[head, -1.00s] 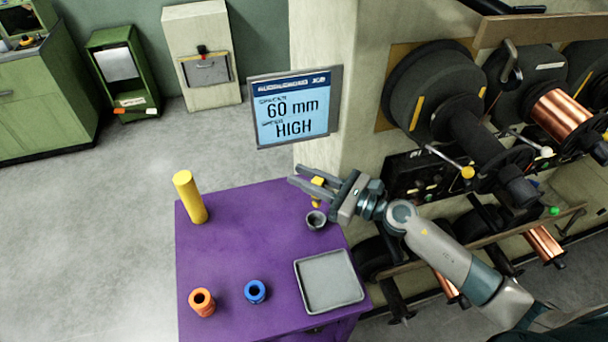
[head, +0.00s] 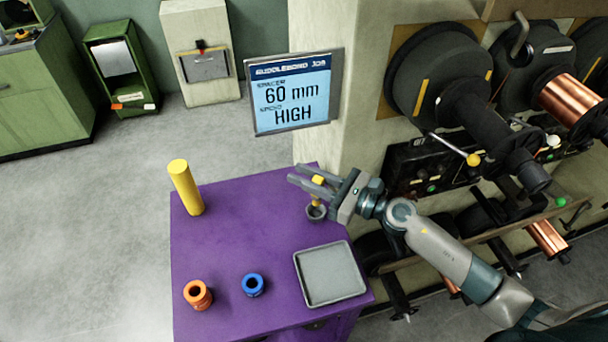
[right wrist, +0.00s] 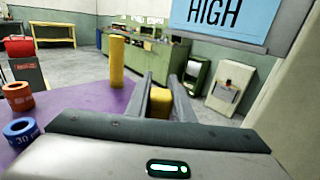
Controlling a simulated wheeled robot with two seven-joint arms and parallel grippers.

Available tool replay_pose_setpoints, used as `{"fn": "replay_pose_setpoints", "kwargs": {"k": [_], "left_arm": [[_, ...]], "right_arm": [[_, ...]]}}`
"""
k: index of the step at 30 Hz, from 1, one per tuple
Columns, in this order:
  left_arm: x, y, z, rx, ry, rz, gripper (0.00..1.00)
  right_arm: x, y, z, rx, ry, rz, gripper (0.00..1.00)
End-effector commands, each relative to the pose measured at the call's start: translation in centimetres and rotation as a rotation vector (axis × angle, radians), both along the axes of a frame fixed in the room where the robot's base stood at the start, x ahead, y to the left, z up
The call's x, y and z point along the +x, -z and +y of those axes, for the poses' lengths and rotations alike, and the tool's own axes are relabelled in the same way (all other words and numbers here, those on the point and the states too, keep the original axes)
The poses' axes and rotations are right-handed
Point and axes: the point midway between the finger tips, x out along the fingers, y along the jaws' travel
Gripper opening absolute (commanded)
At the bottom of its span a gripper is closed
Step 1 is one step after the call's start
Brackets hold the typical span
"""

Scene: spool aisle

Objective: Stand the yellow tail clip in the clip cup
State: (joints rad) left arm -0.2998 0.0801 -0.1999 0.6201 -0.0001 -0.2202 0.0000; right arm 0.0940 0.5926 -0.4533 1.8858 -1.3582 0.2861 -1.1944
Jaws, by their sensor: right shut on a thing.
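The yellow tail clip (head: 318,181) is between the fingers of my right gripper (head: 308,180), which is shut on it. The clip is upright, with its lower part hanging below the fingers. The clip cup (head: 316,213) is a small grey cup on the purple table, right under the clip. The clip's lower end overlaps the cup's mouth in the head view; I cannot tell whether it is inside or just above. In the right wrist view the clip (right wrist: 160,102) shows as a yellow block between the two fingers. My left gripper is not in view.
A grey tray (head: 331,274) lies on the purple table (head: 240,235). A yellow cylinder (head: 186,188) stands at its left, with an orange ring (head: 198,295) and a blue ring (head: 253,285) in front. A sign (head: 292,93) and spool rack (head: 440,80) stand behind and right.

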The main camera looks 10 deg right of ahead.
Motion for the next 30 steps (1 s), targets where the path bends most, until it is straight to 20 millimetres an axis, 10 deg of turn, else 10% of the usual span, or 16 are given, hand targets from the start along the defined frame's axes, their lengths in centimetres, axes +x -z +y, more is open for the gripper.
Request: {"fn": "replay_pose_setpoints", "kwargs": {"k": [27, 28, 30], "left_arm": [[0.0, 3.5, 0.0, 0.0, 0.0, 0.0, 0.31], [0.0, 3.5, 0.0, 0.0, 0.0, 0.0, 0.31], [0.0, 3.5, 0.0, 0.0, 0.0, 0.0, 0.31]], "right_arm": [[0.0, 3.5, 0.0, 0.0, 0.0, 0.0, 0.0], [0.0, 3.5, 0.0, 0.001, 0.0, -0.001, 0.26], [0.0, 3.5, 0.0, 0.001, 0.0, -0.001, 0.42]]}}
